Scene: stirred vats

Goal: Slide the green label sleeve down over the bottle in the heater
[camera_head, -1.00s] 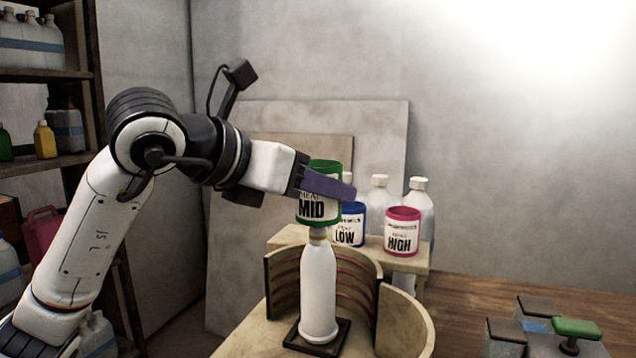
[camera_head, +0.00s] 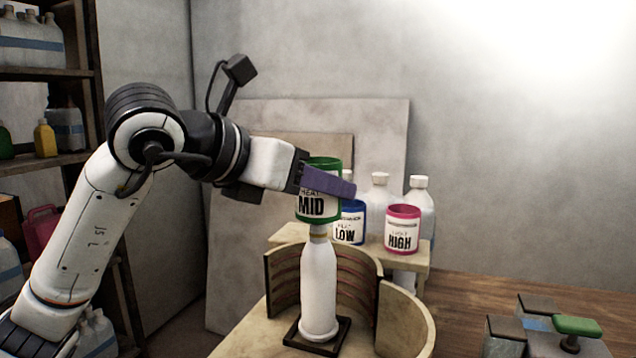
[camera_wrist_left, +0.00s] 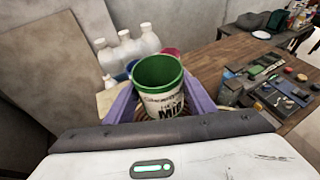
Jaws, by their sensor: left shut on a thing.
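The green label sleeve (camera_head: 318,209), marked MID, is an open tube held upright by my left gripper (camera_head: 328,181). In the left wrist view the sleeve (camera_wrist_left: 160,88) sits between the two purple fingers, which are shut on it. The white bottle (camera_head: 319,288) stands upright on a dark square base inside the curved heater (camera_head: 403,322). The sleeve is right above the bottle's neck, roughly in line with it. My right gripper is not in view.
Behind the heater, a small wooden stand (camera_head: 414,257) bears a blue LOW sleeve (camera_head: 349,224) and a pink HIGH sleeve (camera_head: 402,229). White bottles (camera_head: 420,205) stand behind them. A green-topped device (camera_head: 577,327) is at the lower right. A shelf (camera_head: 60,75) is at the left.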

